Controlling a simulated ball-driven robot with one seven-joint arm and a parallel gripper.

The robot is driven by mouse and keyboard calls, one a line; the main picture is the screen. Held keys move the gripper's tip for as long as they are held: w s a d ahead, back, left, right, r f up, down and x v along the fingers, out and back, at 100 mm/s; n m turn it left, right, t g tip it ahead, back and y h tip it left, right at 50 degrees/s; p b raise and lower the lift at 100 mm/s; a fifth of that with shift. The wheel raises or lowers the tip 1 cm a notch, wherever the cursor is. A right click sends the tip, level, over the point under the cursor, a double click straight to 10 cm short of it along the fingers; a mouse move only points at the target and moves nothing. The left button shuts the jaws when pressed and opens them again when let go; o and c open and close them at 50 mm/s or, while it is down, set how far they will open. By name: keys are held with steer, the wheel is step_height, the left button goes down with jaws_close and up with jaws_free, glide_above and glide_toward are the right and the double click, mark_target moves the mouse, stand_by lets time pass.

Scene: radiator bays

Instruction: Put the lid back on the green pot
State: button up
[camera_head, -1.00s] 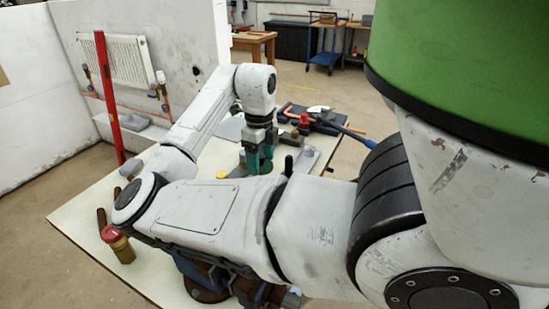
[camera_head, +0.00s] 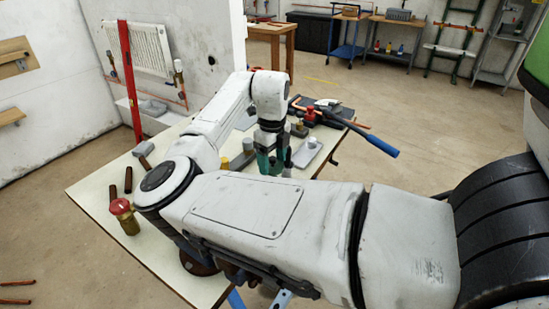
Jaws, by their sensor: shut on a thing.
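A brass pot with a red lid (camera_head: 122,212) stands at the table's near left.
A grey tray (camera_head: 308,152) lies right of the gripper. Behind it are a red-topped item (camera_head: 310,114) and a blue-handled tool (camera_head: 375,143) reaching past the edge. Copper pipe pieces (camera_head: 128,180) lie at the left. A red post (camera_head: 130,80) stands by the radiator (camera_head: 137,47).

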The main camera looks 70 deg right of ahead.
steer(key=shift+w+f+b, duration=0.1)
steer(key=shift+f+b, duration=1.25)
steer(key=shift+f, duration=1.05)
steer(key=shift+f+p, duration=0.2)
steer(key=shift+p, duration=0.5)
stand_by(0.8)
steer(key=o, duration=1.1)
steer(key=shift+o, duration=0.2)
steer(key=shift+r, duration=0.15)
steer(key=shift+r+p, duration=2.85)
steer(key=shift+r, duration=0.55)
